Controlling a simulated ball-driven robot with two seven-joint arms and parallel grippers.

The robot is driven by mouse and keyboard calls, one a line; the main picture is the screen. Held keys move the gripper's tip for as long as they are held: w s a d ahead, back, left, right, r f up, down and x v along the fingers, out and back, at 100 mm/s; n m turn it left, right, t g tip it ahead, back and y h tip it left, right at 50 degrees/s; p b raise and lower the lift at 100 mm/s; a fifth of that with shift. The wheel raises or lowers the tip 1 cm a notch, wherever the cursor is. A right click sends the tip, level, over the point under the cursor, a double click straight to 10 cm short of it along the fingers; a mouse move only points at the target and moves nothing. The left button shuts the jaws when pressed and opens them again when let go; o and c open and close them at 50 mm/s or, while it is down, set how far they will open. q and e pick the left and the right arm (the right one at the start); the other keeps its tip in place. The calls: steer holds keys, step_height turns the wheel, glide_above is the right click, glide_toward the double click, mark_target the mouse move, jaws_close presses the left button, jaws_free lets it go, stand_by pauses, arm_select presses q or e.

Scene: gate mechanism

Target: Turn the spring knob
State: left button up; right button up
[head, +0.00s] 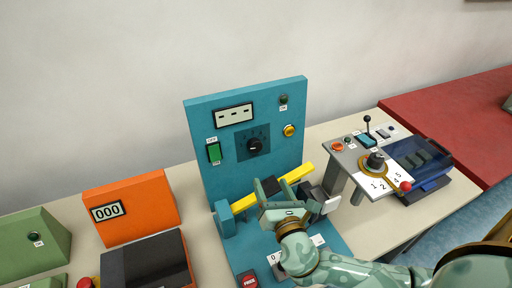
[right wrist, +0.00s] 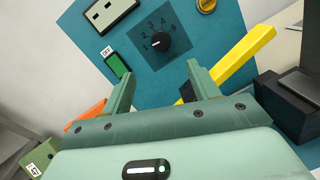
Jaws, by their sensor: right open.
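A black round knob (head: 254,146) sits on a dark dial square in the upright teal panel. In the right wrist view the knob (right wrist: 160,41) shows a white pointer line and numbers around it. Another dark knob (head: 375,160) stands on the grey console to the right; no label tells which is the spring knob. My right gripper (head: 275,188) is below the panel knob, in front of the yellow bar. In the right wrist view its open fingers (right wrist: 161,82) point toward the panel, with the knob beyond and between them, apart from both. My left gripper is not in view.
A yellow bar (head: 245,203) crosses low before the panel, close by my right gripper. An orange box (head: 131,208) stands left. The space directly before the knob looks clear.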

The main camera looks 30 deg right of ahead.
glide_toward(256, 149)
steer(key=w, duration=0.2)
steer(key=w+d, duration=0.1)
steer(key=w, duration=0.5)
steer(key=shift+d+r, duration=0.1)
steer(key=shift+d, duration=0.1)
steer(key=shift+w+d+b, duration=0.1)
steer(key=shift+w+b, duration=0.2)
steer(key=shift+w, duration=0.05)
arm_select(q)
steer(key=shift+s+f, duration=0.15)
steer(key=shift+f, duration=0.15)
arm_select(e)
steer(key=shift+c, duration=0.9)
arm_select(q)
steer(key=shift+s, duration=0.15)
arm_select(e)
steer(key=c, duration=0.8)
